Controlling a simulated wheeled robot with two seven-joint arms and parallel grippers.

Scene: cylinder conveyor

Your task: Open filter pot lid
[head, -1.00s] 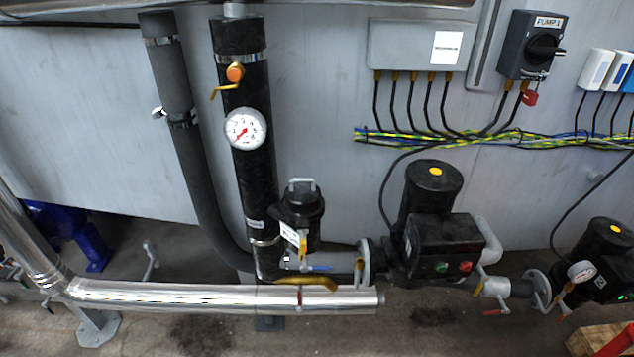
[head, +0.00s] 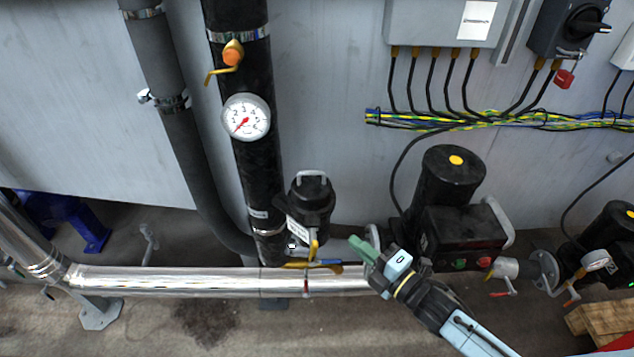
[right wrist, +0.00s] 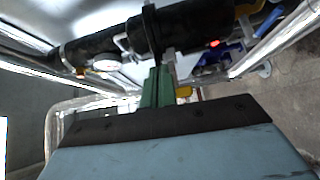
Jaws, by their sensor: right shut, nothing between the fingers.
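The filter pot (head: 305,212) is a short black cylinder with a white label, standing on the pipework just right of the thick black pipe in the head view. Its black lid (head: 312,188) is on top and carries a grey bracket-like handle (head: 312,175). My right gripper (head: 362,250) is low and to the right of the pot, apart from it in the picture, with green fingers shut and empty. The fingers (right wrist: 158,88) also show in the right wrist view, pointing towards dark pipework that I cannot identify for sure. My left gripper is not in view.
A shiny metal pipe (head: 200,281) runs below the pot. A black pump (head: 446,190) stands to the right. Open wall lies above the pot.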

